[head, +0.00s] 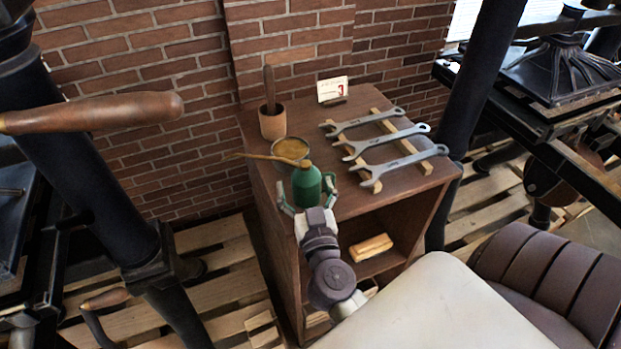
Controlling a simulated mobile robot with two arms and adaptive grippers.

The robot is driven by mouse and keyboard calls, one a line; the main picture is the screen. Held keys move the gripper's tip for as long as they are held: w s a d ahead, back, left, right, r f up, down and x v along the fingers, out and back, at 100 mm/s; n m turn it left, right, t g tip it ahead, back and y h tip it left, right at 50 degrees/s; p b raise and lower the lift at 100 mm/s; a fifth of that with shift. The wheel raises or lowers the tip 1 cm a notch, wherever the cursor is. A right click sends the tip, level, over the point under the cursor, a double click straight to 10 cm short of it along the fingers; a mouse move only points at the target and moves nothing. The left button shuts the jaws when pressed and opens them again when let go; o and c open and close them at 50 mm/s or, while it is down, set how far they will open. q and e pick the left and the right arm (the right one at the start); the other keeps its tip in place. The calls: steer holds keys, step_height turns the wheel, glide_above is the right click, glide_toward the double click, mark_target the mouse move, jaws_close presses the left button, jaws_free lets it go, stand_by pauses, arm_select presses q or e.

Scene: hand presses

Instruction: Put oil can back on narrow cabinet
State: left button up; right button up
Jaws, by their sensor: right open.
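The green oil can (307,187) with a long thin brass spout pointing left stands upright at the front left part of the narrow wooden cabinet's top (375,205). My right gripper (305,196) is open, with its fingers on either side of the can. Whether the fingers touch the can is hard to tell, and the can's base is partly hidden by the gripper. My left gripper is not in view.
Behind the can are a round tin (290,149) and a cup with a wooden handle (272,122). Several wrenches (404,163) lie on a wooden rack to the right, with a small card (345,88) at the back. Dark presses stand on both sides.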

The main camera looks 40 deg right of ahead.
steer(key=r+b+v, duration=0.1)
steer(key=b+v, duration=0.2)
steer(key=v, duration=0.8)
steer(key=shift+s+f, duration=0.15)
steer(key=shift+f, duration=0.3)
steer(key=w+a+f+n+g+y, duration=0.1)
steer(key=a+f+n+y, duration=0.25)
steer(key=f, duration=0.75)
steer(key=w+a+f+n+g+y, duration=0.1)
steer(key=a+f+n+y, duration=0.3)
steer(key=f, duration=0.7)
steer(key=s+a+f+g+y, duration=0.1)
steer(key=s+a+f+g, duration=0.1)
steer(key=f, duration=0.6)
steer(key=s+a+f+g+y, duration=0.1)
steer(key=s+f+g, duration=0.15)
steer(key=f, duration=0.55)
steer(key=s+d+f+g, duration=0.3)
steer(key=s+f+g, duration=0.1)
steer(key=s+f, duration=0.75)
steer(key=s+d+f+g+h, duration=0.1)
steer(key=s+d+f+g, duration=0.2)
steer(key=s+f, duration=0.2)
steer(key=s+d+f+g, duration=0.3)
steer(key=s+d+f, duration=0.1)
steer(key=s, duration=0.3)
steer(key=shift+s+d+f+h, duration=0.25)
steer(key=shift+d+f+h, duration=0.1)
steer(key=shift+f, duration=0.2)
